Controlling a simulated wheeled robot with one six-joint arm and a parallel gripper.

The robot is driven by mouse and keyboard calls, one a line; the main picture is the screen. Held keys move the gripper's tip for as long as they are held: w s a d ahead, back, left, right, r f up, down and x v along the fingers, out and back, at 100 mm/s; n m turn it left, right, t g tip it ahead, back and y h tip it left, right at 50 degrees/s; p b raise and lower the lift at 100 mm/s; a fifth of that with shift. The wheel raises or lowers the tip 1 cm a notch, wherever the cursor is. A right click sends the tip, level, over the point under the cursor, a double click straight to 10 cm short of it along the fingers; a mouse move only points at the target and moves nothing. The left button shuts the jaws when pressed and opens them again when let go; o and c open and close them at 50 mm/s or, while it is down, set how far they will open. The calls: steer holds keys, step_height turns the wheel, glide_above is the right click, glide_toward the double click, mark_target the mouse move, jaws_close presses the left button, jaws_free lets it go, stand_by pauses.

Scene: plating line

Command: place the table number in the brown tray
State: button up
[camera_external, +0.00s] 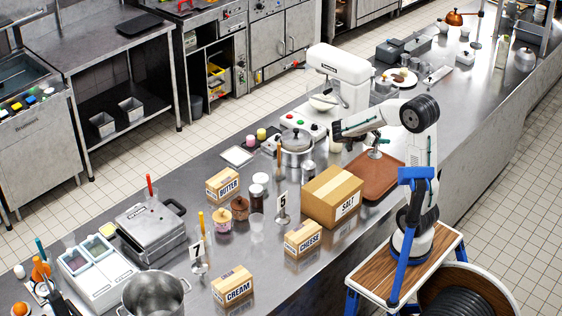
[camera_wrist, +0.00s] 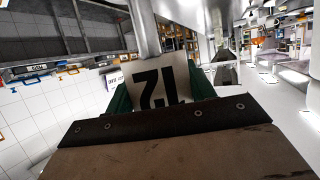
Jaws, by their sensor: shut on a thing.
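My gripper (camera_external: 374,138) is at the back of the brown tray (camera_external: 378,182), on the counter right of the salt box. It is shut on a table number, whose round metal base (camera_external: 375,154) shows just below the jaws, over the tray's far part. I cannot tell whether the base touches the tray. In the wrist view the number's white plate (camera_wrist: 160,85) sits between the green finger pads and reads upside down, apparently 12. Its metal post (camera_wrist: 144,28) runs away from the plate. In the external view the plate is mostly hidden by the gripper.
The salt box (camera_external: 325,202) stands left of the tray, with a lidded pot (camera_external: 296,150) behind it. A white mixer (camera_external: 340,80) stands behind my gripper. Other table numbers, 5 (camera_external: 283,203) and 7 (camera_external: 197,250), stand farther left. The tray's front part is bare.

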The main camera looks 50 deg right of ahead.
mark_target(375, 154)
step_height(375, 154, down, 10)
steer(key=shift+f, duration=0.1)
stand_by(0.4)
steer(key=shift+f, duration=0.15)
steer(key=o, duration=1.4)
